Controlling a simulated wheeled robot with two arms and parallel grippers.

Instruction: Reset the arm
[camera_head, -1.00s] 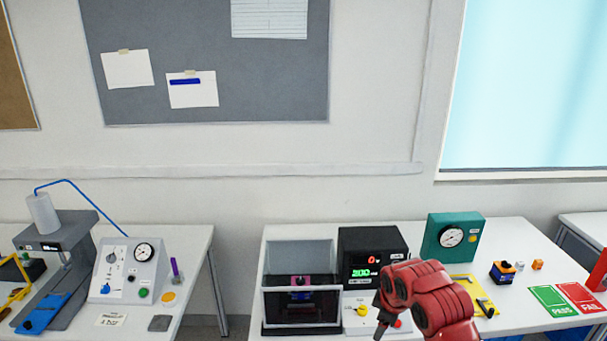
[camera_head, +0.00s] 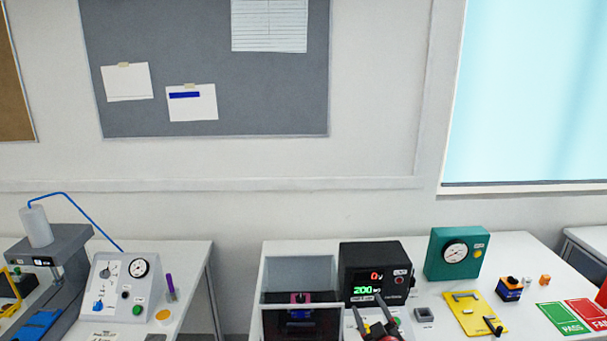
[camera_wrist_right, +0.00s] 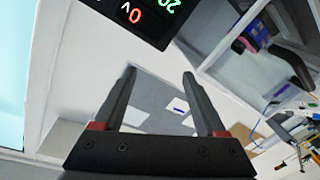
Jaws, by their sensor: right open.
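My right gripper (camera_head: 370,315) is at the bottom edge of the head view, in front of the black meter box (camera_head: 352,258). Its two dark fingers are apart, with nothing between them. It also shows open and empty in the right wrist view (camera_wrist_right: 160,92), where part of the display (camera_wrist_right: 140,14) is at the top. The meter box has a red and a green readout. A green button (camera_head: 397,321) sits beside the right gripper. The yellow knob on this panel is mostly hidden by the gripper. My left gripper is not in view.
A clear-fronted box (camera_head: 300,322) stands left of the meter. A teal gauge (camera_head: 454,253), yellow plate (camera_head: 472,314), blue-orange block (camera_head: 508,290) and PASS card (camera_head: 563,318) are to the right. A sloped panel (camera_head: 125,285) with a blue knob stands on the left table.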

